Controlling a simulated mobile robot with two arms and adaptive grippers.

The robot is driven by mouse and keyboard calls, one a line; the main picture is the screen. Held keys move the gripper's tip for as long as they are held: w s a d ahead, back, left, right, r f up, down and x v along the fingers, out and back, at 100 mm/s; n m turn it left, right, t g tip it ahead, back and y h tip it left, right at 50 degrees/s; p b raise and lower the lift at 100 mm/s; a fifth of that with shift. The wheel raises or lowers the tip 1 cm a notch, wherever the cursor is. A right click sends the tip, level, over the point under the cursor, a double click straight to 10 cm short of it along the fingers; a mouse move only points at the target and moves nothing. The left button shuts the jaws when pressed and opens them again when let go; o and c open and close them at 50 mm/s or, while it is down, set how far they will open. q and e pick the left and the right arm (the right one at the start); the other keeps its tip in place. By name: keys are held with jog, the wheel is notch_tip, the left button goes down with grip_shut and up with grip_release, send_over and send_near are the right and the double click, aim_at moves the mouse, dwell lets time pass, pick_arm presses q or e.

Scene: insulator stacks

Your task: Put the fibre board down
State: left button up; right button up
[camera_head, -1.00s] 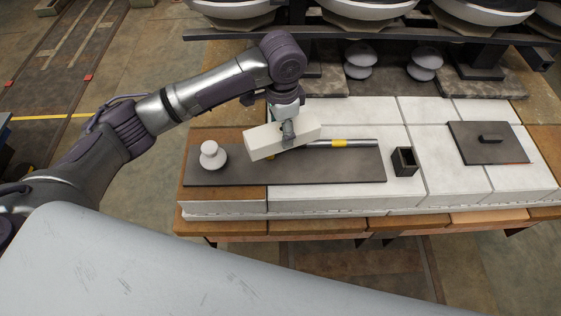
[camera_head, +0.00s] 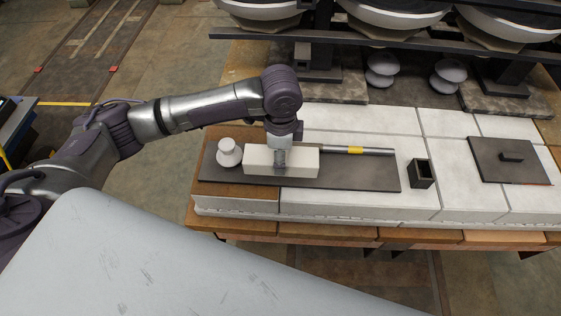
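The fibre board (camera_head: 259,159) is a cream-white block. My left gripper (camera_head: 281,161) is shut on it around its middle. The board lies level and lengthwise over the dark flat plate (camera_head: 350,178) on the bench. I cannot tell whether its underside touches the plate. The gripper points down from above, and its fingers hide part of the board's middle. My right gripper is not in view.
A small white insulator (camera_head: 229,152) stands just left of the board. A metal rod with a yellow band (camera_head: 355,150) lies behind and to the right. A dark open box (camera_head: 421,173) and a dark plate with a handle (camera_head: 509,160) are further right. Large insulator stacks (camera_head: 396,12) stand behind.

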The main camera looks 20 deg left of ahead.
pick_arm(q)
jog(key=shift+f, duration=2)
jog(key=shift+f, duration=0.1)
jog(key=o, duration=1.4)
notch_tip(320, 180, up, 12)
